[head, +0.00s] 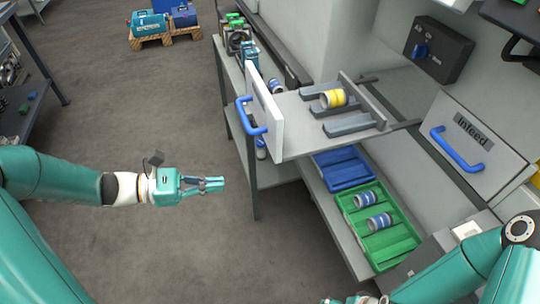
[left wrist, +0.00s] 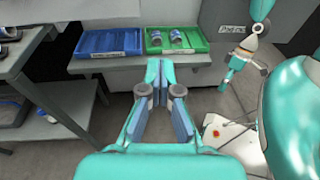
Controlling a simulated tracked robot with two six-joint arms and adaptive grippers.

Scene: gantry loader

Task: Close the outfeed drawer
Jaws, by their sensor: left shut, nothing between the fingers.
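The open drawer (head: 290,140) sticks out from the machine, its white front panel (head: 264,108) and blue handle (head: 250,116) facing left; no label on it is readable. A yellow-banded cylinder (head: 334,98) lies on its grey rests. My left gripper (head: 218,184) is shut and empty, left of and nearer than the drawer, apart from the handle. In the left wrist view its fingers (left wrist: 160,70) are together. My right gripper is barely in the head view at the bottom edge; in the left wrist view it shows small (left wrist: 230,78), its jaws unclear.
The Infeed drawer (head: 475,140) with a blue handle is shut at the right. Below the open drawer, a shelf holds a blue tray (head: 343,168) and a green tray (head: 385,248) with two cylinders. A black switch box (head: 438,48) is on the wall. Open floor lies around my left gripper.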

